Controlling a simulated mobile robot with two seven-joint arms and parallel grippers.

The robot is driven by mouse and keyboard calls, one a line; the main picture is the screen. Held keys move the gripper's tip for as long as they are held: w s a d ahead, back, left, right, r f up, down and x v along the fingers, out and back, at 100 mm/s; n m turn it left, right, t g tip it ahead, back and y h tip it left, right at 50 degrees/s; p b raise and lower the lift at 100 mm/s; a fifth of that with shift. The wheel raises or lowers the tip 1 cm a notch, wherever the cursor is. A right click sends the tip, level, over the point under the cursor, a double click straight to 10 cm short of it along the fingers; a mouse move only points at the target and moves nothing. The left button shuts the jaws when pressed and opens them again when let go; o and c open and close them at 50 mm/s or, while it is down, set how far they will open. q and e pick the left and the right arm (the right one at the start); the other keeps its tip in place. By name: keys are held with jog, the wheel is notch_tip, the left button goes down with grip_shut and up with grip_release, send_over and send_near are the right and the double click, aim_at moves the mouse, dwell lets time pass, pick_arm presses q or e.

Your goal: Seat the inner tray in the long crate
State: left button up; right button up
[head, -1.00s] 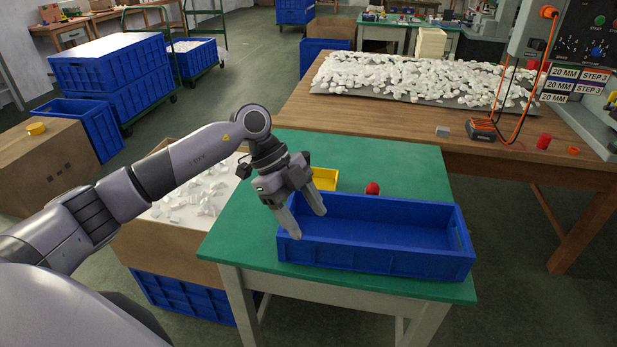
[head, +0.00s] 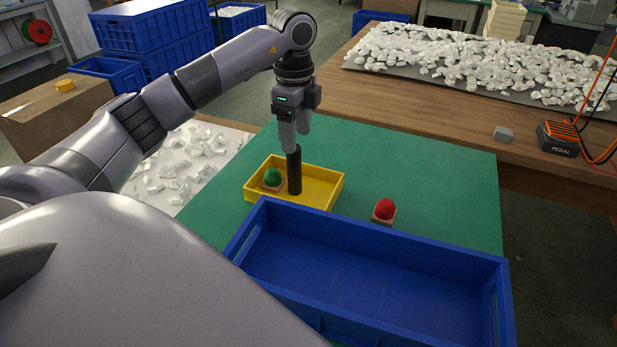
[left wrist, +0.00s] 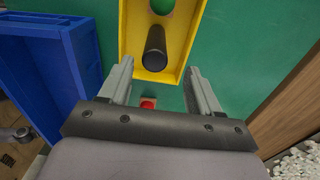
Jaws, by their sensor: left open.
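The yellow inner tray (head: 325,179) lies on the green table behind the long crate, outside it. A black upright post (head: 295,175) rises from the tray; it also shows in the left wrist view (left wrist: 154,48). The blue long crate (head: 375,247) stands in front, and its visible floor is empty. My left gripper (head: 293,146) is open and points down at the top of the post. In the left wrist view its fingers (left wrist: 160,72) are spread, with the post ahead between them; whether they touch it I cannot tell. My right gripper is not in view.
A green knob on a small brown base (head: 272,178) sits in the tray's left end. A red knob on a similar base (head: 384,209) stands on the green table (head: 440,180), close behind the crate. The table's right rear is clear. A wooden bench (head: 430,110) holds white pieces.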

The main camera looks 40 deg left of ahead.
aim_at(294, 160)
pick_arm(q)
jog(key=f, duration=0.7)
jog(key=shift+s, duration=0.4)
grip_shut()
